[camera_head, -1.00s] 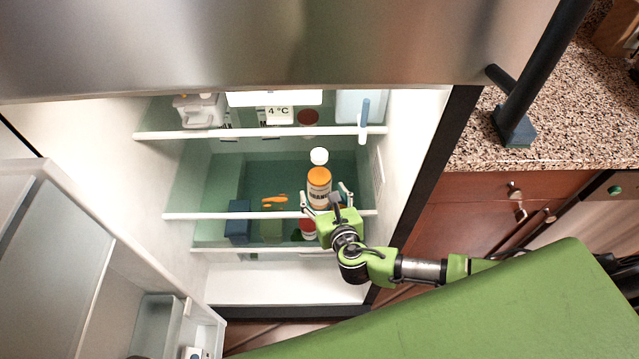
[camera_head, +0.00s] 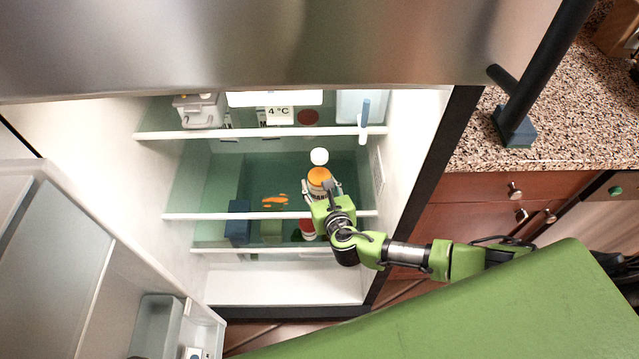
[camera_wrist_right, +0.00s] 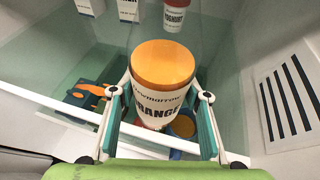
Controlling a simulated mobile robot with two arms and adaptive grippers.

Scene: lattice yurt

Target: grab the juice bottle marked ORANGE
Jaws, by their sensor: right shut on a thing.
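The juice bottle (camera_head: 318,176) stands upright on a glass shelf inside the open fridge. It shows orange contents and a white cap (camera_head: 319,156) above them. In the right wrist view the bottle (camera_wrist_right: 163,72) has a pale label with dark letters reading "RANGE", the first letter hidden at the side. My right gripper (camera_head: 322,188) reaches in from the front right. In the right wrist view its two fingers (camera_wrist_right: 162,97) lie on either side of the bottle, shut on it. My left gripper is out of view.
The shelf's white front edge (camera_head: 240,216) runs below the bottle. Orange pieces (camera_head: 275,201) show to its left, and a dark blue box (camera_head: 239,222) stands lower left. A red-lidded yoghurt tub (camera_wrist_right: 174,14) is behind. The fridge's right wall (camera_head: 405,150) is close on the right.

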